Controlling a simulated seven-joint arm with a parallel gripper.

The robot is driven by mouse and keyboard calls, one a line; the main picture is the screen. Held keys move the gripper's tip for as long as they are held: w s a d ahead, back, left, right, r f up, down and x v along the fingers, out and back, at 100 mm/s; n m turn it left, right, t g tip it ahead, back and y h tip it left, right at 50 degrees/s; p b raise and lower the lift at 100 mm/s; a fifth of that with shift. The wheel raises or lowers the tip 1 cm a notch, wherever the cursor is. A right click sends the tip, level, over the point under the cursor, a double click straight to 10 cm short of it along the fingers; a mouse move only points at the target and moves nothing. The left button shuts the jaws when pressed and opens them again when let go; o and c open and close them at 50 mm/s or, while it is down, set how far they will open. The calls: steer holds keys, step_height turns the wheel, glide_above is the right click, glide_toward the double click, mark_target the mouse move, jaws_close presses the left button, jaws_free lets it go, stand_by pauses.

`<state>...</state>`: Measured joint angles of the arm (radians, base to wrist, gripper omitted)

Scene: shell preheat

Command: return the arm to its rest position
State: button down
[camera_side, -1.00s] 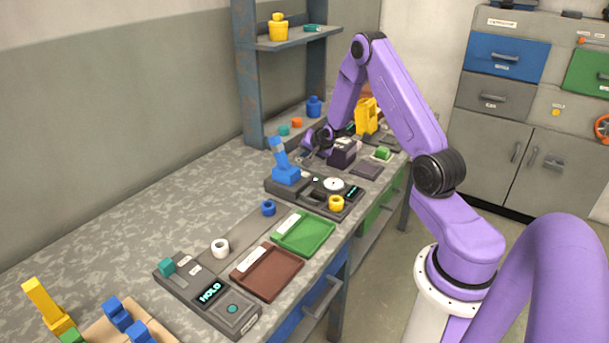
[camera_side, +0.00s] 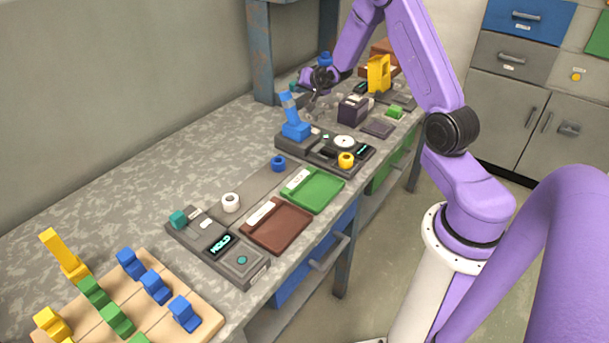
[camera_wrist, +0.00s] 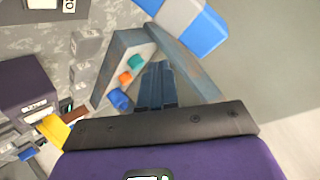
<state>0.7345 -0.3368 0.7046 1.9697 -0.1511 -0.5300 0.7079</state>
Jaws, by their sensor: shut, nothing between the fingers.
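My purple arm reaches over the far part of the long bench in the side view. My gripper (camera_side: 312,108) is shut and empty, above the bench between the blue upright piece (camera_side: 296,130) and the dark purple box (camera_side: 353,108). Its fingers are small and partly lost against the things behind. In the wrist view my gripper's dark bar and purple body fill the bottom edge.
The dark station with a white dial (camera_side: 344,142) stands close by. A yellow upright piece (camera_side: 378,74) stands farther back. Green (camera_side: 318,198) and brown (camera_side: 290,231) trays lie nearer. A shelf post (camera_side: 260,50) rises left of my gripper.

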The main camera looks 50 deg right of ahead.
steer(key=a+r+n, duration=0.1)
steer(key=a+r, duration=0.1)
steer(key=w+a+r+n+t+y, duration=0.1)
steer(key=a, duration=0.1)
steer(key=w+a+r+n, duration=0.1)
steer(key=a+r, duration=0.1)
steer(key=shift+w+a+r+y, duration=0.15)
steer(key=shift+a+r+y, duration=0.1)
steer(key=shift+r+y, duration=0.1)
steer(key=s+a+n+g+y, duration=0.1)
steer(key=s+a+n+y, duration=0.15)
steer(key=a, duration=0.55)
steer(key=s+a+n+g+y, duration=0.1)
steer(key=s+a+n, duration=0.25)
steer(key=a, duration=0.45)
steer(key=s+a+r+n+g+y, duration=0.15)
steer(key=s+a+n+g, duration=0.3)
steer(key=s+a, duration=0.8)
steer(key=s+n+g+h, duration=0.1)
steer(key=s+n, duration=0.2)
steer(key=s, duration=0.5)
steer(key=s+d+n+g, duration=0.1)
steer(key=s+n+g, duration=0.1)
steer(key=s, duration=0.7)
steer(key=s+d+r+n+g+h, duration=0.1)
steer(key=s+n, duration=0.3)
steer(key=s, duration=0.5)
steer(key=shift+n+g+h, duration=0.35)
steer(key=shift+g, duration=0.2)
